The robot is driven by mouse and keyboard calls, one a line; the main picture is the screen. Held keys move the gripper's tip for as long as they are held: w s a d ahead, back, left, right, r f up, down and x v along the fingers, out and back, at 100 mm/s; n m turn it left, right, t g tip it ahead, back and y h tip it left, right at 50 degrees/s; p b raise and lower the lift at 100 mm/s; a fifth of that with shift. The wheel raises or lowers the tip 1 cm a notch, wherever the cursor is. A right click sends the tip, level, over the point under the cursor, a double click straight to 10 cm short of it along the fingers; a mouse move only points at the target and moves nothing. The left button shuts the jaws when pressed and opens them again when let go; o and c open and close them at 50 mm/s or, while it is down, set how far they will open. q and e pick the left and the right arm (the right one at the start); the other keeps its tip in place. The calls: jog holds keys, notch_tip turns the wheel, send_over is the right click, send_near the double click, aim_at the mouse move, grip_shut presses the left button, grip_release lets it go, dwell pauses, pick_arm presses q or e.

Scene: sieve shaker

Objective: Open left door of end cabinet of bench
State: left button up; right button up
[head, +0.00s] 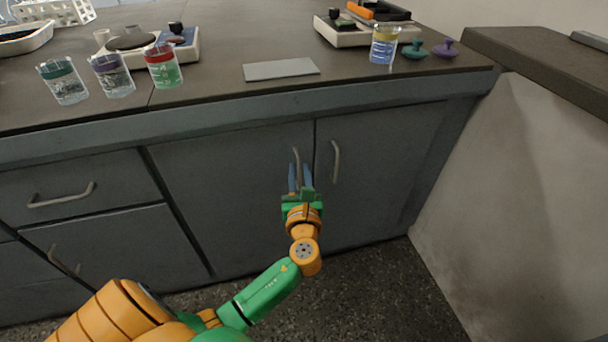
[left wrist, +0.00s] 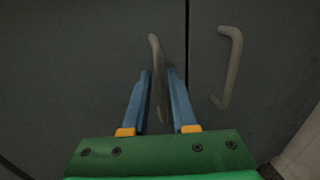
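The end cabinet of the bench has a grey left door (head: 225,200) and a grey right door (head: 375,185), both shut, with a narrow seam between them. The left door's handle (head: 296,160) is an upright bar near that seam. My left gripper (head: 300,170) is at this handle. In the left wrist view, its two blue fingers (left wrist: 160,85) are apart, one on each side of the left handle (left wrist: 156,60), with gaps showing. The right door's handle (left wrist: 230,65) stands clear to the right of the fingers. My right gripper is not in view.
Drawers with handles (head: 62,196) are left of the cabinet. Beakers (head: 163,68), scales and a grey plate (head: 281,69) stand on the bench top (head: 220,90). A pale side wall (head: 510,190) closes the right. Speckled floor (head: 370,290) is free in front.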

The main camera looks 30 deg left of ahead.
pick_arm(q)
jog(key=shift+w+a, duration=0.1)
jog(key=shift+w, duration=0.1)
grip_shut()
dwell(1.3)
